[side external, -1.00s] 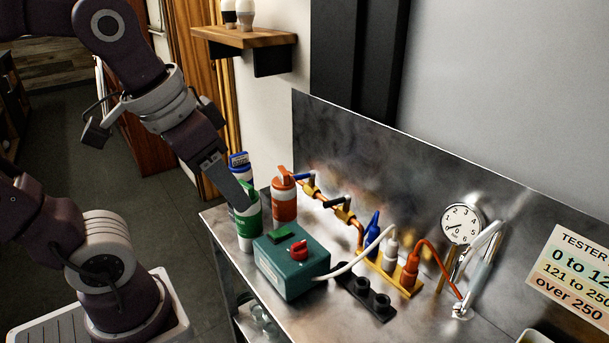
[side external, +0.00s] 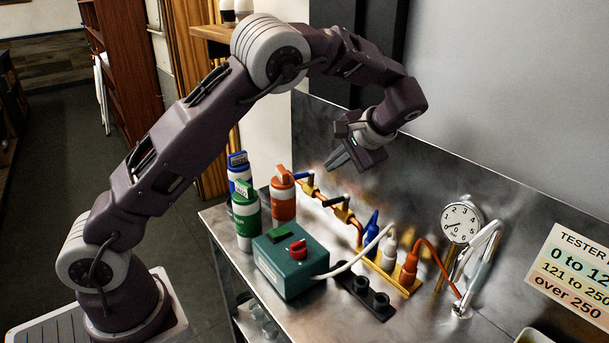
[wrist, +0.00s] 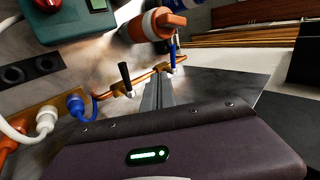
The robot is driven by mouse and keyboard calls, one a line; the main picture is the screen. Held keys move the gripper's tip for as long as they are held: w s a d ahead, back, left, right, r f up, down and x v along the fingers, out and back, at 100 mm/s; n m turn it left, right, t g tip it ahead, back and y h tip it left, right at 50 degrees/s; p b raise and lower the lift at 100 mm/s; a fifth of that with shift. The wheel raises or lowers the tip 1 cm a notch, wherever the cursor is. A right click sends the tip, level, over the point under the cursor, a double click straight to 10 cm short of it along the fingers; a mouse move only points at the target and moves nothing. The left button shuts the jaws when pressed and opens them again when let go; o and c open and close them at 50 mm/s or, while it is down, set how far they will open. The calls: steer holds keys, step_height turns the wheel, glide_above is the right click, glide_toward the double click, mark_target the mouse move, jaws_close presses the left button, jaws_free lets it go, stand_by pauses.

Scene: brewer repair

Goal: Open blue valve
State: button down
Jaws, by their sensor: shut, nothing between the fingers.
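The blue valve (side external: 306,178) is a small blue lever on a brass body on the copper pipe, just right of the orange-capped bottle. In the wrist view the blue lever (wrist: 172,52) shows just beyond the fingertips, slightly right of them. My gripper (side external: 338,160) is shut and empty, above and to the right of the blue valve in the side view. In the wrist view my gripper's fingers (wrist: 158,88) lie close together, pointing towards the pipe near that valve.
A dark-handled valve (side external: 336,201) sits further along the pipe. Orange (side external: 284,200), green (side external: 246,219) and blue (side external: 238,172) bottles stand at the left. A teal box (side external: 291,262) with a red knob, plugs and a gauge (side external: 461,223) occupy the bench; a metal backsplash rises behind.

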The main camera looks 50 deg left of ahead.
mark_target(301, 175)
steer(key=a+r+x, duration=0.1)
steer(key=a+x, duration=0.1)
steer(key=x, duration=1.1)
steer(key=shift+r, duration=0.25)
